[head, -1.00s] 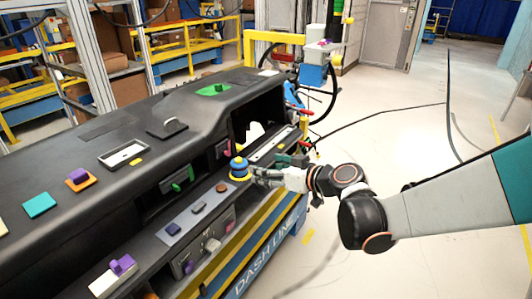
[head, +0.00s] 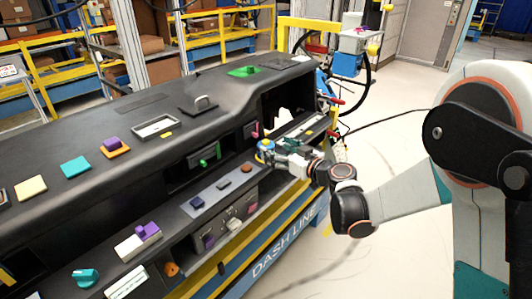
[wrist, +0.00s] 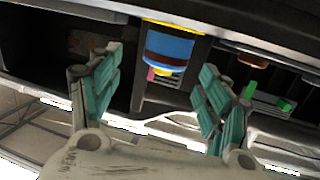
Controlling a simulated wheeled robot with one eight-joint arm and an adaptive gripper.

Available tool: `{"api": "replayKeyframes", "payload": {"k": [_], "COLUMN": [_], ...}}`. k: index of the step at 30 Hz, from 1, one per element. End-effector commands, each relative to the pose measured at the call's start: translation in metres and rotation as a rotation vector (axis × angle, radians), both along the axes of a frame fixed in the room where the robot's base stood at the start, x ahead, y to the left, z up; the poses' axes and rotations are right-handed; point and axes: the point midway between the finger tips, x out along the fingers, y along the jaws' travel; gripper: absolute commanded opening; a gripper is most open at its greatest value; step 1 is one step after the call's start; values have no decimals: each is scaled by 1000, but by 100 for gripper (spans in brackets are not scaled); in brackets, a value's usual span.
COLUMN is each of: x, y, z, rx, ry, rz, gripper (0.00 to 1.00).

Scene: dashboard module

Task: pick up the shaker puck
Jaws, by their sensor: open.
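The shaker puck, which I take to be the blue and yellow round piece (head: 264,146), stands on the dashboard's front ledge. In the wrist view the same puck (wrist: 170,46) shows its blue side with yellow bands above and below. My gripper (head: 276,153) is at the puck's right side in the head view and covers part of it. In the wrist view my open gripper (wrist: 160,66) has its green-padded fingers apart, with the puck between and beyond them. I cannot tell whether either finger touches it.
The black dashboard (head: 100,191) runs along the left. On the ledge near the puck are a red-brown oval (head: 247,168) and a dark blue block (head: 197,202). A green handle (head: 210,153) sticks out nearby. Open floor (head: 400,120) lies to the right.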

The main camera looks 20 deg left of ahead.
Motion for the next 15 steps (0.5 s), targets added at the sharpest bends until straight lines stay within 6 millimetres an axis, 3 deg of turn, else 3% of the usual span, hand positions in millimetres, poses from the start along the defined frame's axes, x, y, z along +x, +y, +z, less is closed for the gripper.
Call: {"api": "replayKeyframes", "payload": {"k": [8, 15], "x": [6, 22], "y": [15, 45], "z": [-4, -10], "rx": [0, 1], "ry": [-1, 1], "rz": [2, 1], "gripper": [71, 71]}}
